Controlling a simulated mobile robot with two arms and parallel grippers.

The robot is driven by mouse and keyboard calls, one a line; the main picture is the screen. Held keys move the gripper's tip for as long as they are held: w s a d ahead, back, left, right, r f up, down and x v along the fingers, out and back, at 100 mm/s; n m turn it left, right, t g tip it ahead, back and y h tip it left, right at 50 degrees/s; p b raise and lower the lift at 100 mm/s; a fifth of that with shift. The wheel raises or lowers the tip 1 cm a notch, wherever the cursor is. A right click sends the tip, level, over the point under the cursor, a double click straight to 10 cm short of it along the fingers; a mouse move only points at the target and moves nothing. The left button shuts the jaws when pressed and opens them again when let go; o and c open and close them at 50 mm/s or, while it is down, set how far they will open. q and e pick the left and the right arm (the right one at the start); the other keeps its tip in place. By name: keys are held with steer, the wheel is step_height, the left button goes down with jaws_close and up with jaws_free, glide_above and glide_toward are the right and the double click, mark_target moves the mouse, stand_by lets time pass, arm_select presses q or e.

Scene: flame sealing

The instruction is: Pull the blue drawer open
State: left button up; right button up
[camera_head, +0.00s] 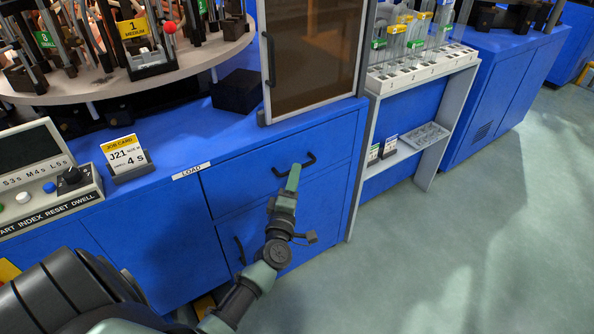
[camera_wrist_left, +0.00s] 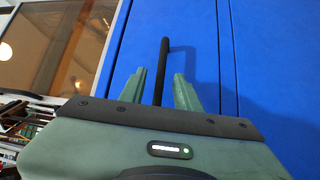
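The blue drawer (camera_head: 238,178) is the upper front of the blue cabinet, below the LOAD label, and looks closed flush. Its black bar handle (camera_head: 296,164) is at the right part of the front. My left gripper (camera_head: 293,178) is right at this handle. In the left wrist view, the two green fingers of the left gripper (camera_wrist_left: 159,82) are apart, with the black handle (camera_wrist_left: 164,62) running between them. A gap shows on each side of the bar. The blue drawer front also shows there (camera_wrist_left: 195,25). My right gripper is not in view.
A lower blue front with its own black handle (camera_head: 240,250) lies under the drawer. A brown-glazed door (camera_head: 312,45) stands above the cabinet top. A white rack (camera_head: 420,72) with tubes is to the right. The green floor (camera_head: 450,240) in front is clear.

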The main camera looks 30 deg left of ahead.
arm_select(q)
steer(key=shift+x, duration=1.7)
steer(key=shift+d, duration=0.1)
jaws_close()
